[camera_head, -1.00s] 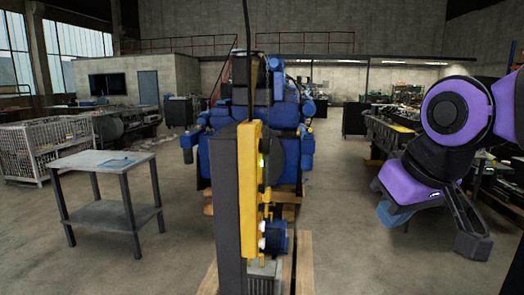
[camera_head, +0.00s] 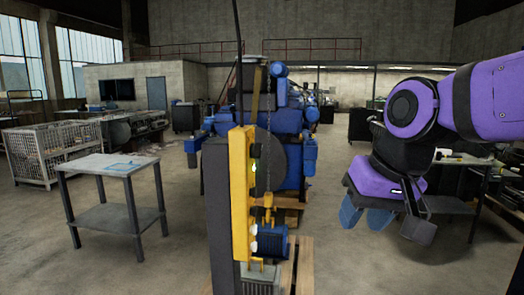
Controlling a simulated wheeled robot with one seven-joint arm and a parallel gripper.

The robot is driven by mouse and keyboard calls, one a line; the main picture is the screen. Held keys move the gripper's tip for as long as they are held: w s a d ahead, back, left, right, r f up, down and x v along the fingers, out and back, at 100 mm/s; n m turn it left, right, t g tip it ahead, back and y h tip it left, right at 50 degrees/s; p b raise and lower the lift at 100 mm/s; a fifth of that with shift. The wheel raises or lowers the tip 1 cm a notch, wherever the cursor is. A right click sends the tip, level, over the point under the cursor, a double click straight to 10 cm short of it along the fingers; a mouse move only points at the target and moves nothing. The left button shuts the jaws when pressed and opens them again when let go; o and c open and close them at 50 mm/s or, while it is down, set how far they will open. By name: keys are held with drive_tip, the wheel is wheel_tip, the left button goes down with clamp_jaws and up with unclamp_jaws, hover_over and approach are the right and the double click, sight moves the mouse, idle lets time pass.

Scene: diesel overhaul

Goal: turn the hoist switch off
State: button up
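A yellow control panel (camera_head: 241,185) stands upright on a dark grey post (camera_head: 218,215) in the middle foreground. I see it nearly edge-on. A small green light (camera_head: 254,167), a dark knob (camera_head: 255,151) and pale buttons (camera_head: 254,238) stick out from its right side. Which of these is the hoist switch, and its setting, I cannot tell. My gripper (camera_head: 366,214), with two blue fingers, hangs to the right of the panel, well apart from it. The fingers point down with a narrow gap between them, and nothing shows between them.
A blue engine (camera_head: 285,130) stands behind the panel. A chain with a yellow hook (camera_head: 268,202) hangs above a blue motor (camera_head: 272,240) on a wooden pallet (camera_head: 305,265). A grey metal table (camera_head: 108,165) and a wire cage (camera_head: 45,150) stand at left. The floor between table and post is clear.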

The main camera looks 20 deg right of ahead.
drive_tip(key=w+a+m+g+y, duration=0.2)
drive_tip(key=w+a+m+y, duration=0.25)
drive_tip(key=w+m, duration=0.45)
drive_tip(key=m+t+y, duration=0.7)
drive_tip(key=m+y, duration=0.3)
drive_tip(key=m, duration=1.1)
approach(261, 149)
drive_tip(key=x, duration=0.9)
drive_tip(key=shift+w+f, duration=0.1)
drive_tip(key=shift+w, duration=0.25)
clamp_jaws()
